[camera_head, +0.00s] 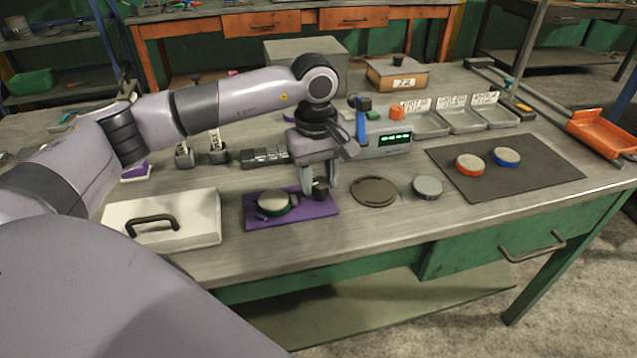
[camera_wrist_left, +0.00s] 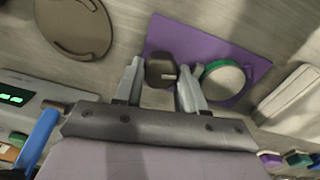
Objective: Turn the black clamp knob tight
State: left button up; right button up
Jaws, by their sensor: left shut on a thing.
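The black clamp knob (camera_head: 320,188) stands at the right end of the purple plate (camera_head: 262,220) on the bench. It also shows in the left wrist view (camera_wrist_left: 160,71), between the fingers. A round grey disc with a green rim (camera_head: 273,203) sits on the plate, left of the knob. My left gripper (camera_head: 320,187) points down over the plate, with one finger on each side of the knob, shut on it. It also shows in the left wrist view (camera_wrist_left: 160,85). My right gripper is not in view.
A white lidded case with a black handle (camera_head: 190,232) is left of the plate. A dark round plate (camera_head: 375,191) and a grey disc (camera_head: 428,187) are to the right. A dark mat (camera_head: 540,175) holds an orange-rimmed and a blue-rimmed disc. A digital readout box (camera_head: 385,146) stands behind.

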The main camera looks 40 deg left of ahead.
aim_at(318, 181)
pick_arm(q)
jog(key=m+b, duration=0.1)
jog(key=m, duration=0.2)
jog(key=shift+w, duration=0.1)
jog(key=m+b, duration=0.1)
jog(key=m, duration=0.1)
jog(key=shift+m, duration=0.3)
jog(key=shift+d+m+b, duration=0.1)
jog(key=shift+m+b, duration=0.35)
jog(key=shift+m, duration=1.45)
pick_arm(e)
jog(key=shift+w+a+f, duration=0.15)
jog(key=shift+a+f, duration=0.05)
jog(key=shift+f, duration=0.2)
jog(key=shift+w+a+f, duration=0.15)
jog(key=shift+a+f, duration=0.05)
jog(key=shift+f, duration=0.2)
pick_arm(q)
jog(key=shift+r, duration=0.1)
jog(key=o, duration=1.1)
jog(key=shift+c, duration=0.2)
jog(key=shift+r, duration=3.55)
